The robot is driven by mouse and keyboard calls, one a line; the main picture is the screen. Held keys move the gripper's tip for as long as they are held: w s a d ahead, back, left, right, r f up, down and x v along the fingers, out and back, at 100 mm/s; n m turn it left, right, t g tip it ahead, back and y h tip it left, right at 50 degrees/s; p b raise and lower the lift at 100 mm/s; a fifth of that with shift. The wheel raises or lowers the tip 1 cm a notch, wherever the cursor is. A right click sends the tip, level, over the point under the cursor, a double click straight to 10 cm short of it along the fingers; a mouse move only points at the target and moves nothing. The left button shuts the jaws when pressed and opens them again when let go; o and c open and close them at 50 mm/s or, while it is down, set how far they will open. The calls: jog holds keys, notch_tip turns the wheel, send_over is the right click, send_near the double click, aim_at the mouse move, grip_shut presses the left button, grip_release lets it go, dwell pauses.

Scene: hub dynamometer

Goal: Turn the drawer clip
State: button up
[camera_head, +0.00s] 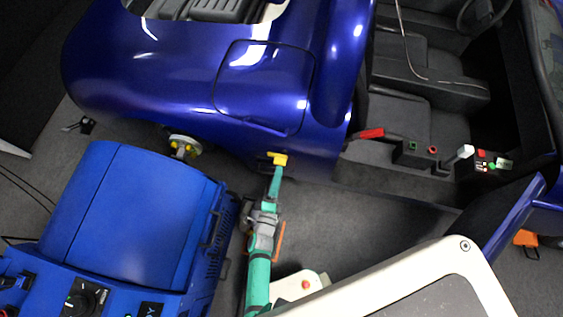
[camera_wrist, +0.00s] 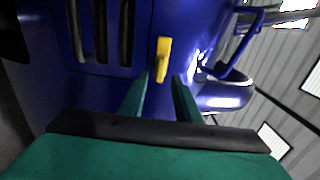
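The drawer clip is a small yellow bar (camera_wrist: 163,47) on a blue panel, upright in the wrist view. It also shows in the head view as a yellow piece (camera_head: 279,158) low on the side of the blue car body. My gripper (camera_wrist: 162,77) is open, with its two green fingers pointing at the clip. The clip's lower end shows in the gap between the fingertips. I cannot tell whether either finger touches it. In the head view my gripper (camera_head: 275,177) is right by the clip, and its fingers are hard to make out.
A blue dynamometer unit (camera_head: 130,215) stands left of my arm, with a hub flange (camera_head: 184,147) by the car. The car body (camera_head: 200,65) fills the top. Dark vertical slots (camera_wrist: 100,35) lie left of the clip. Grey floor (camera_head: 350,215) is clear to the right.

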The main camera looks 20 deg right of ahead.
aim_at(281, 162)
jog(key=x, duration=0.5)
jog(key=shift+w+d, duration=0.15)
jog(key=shift+w, duration=0.15)
grip_shut()
